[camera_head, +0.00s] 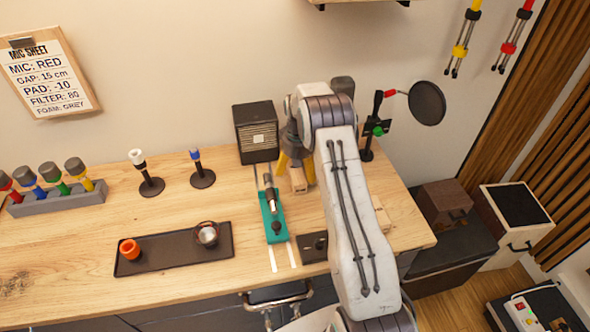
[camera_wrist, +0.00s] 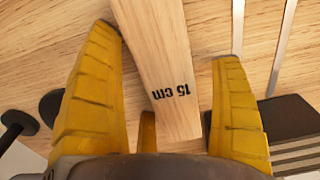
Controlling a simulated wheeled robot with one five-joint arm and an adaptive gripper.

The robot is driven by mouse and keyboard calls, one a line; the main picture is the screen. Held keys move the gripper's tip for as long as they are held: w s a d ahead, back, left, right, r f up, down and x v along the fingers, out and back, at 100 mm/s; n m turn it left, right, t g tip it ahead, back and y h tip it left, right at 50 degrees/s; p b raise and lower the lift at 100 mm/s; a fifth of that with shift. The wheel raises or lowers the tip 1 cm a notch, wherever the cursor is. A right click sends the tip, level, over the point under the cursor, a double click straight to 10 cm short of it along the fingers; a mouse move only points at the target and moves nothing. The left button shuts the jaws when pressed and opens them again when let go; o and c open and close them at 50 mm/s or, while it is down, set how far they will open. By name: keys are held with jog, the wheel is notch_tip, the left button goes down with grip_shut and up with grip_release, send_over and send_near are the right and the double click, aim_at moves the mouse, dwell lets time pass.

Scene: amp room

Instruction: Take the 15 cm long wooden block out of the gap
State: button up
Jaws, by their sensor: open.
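The wooden block marked "15 cm" (camera_wrist: 165,60) lies between the two yellow fingers of my gripper (camera_wrist: 167,46) in the wrist view. My gripper is open, with a finger on either side of the block and a visible space at the left finger. In the head view, my gripper (camera_head: 296,172) is low over the table beside the amp, and a pale end of the block (camera_head: 298,180) shows between its fingers. My arm hides the rest. A microphone (camera_head: 269,192) on a teal slider (camera_head: 273,222) stands just left of the block.
The black amp (camera_head: 256,132) stands close behind and left of my gripper. A pop filter (camera_head: 427,103) on a stand is at the right. A dark tray (camera_head: 175,252) and two small stands (camera_head: 151,183) are to the left. Another wooden piece (camera_head: 382,217) shows right of my arm.

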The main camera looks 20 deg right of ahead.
jog(key=shift+f, duration=0.1)
jog(key=shift+c, duration=0.4)
jog(key=c, duration=1.2)
jog(key=shift+c, duration=0.4)
